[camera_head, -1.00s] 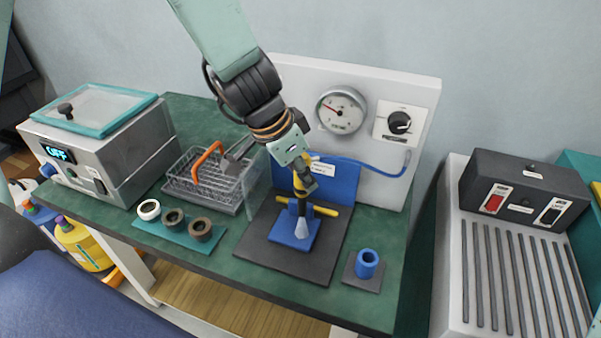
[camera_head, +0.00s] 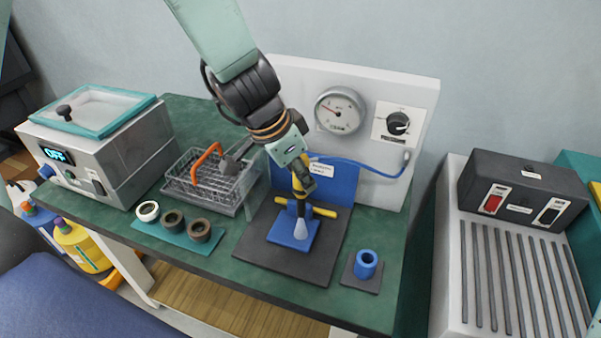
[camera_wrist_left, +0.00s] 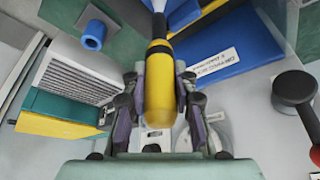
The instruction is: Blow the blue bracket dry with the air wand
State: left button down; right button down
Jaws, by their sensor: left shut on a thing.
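The blue bracket (camera_head: 284,232) lies on a dark square mat (camera_head: 331,262) on the green bench, with a yellow bar (camera_head: 326,212) across its back. My left gripper (camera_head: 304,187) is above it, shut on the yellow and black air wand (camera_head: 299,170). The wand points down, and a pale cone (camera_head: 301,231) below its tip reaches over the bracket's plate. In the left wrist view the wand's yellow body (camera_wrist_left: 160,85) sits between my fingers. The bracket (camera_wrist_left: 181,12) is partly hidden behind the wand there. My right gripper is not in view.
A clear panel (camera_head: 252,190) stands left of the mat. A blue hose (camera_head: 365,168) runs to the gauge panel (camera_head: 420,110) behind. Around are a wire basket (camera_head: 180,192), rings on a teal strip (camera_head: 195,246), and a blue cylinder (camera_head: 366,264) at the right.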

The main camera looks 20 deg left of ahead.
aim_at(303, 156)
pick_arm(q)
notch_tip(303, 156, up, 5)
jog(key=p, duration=0.4)
jog(key=shift+r, duration=0.1)
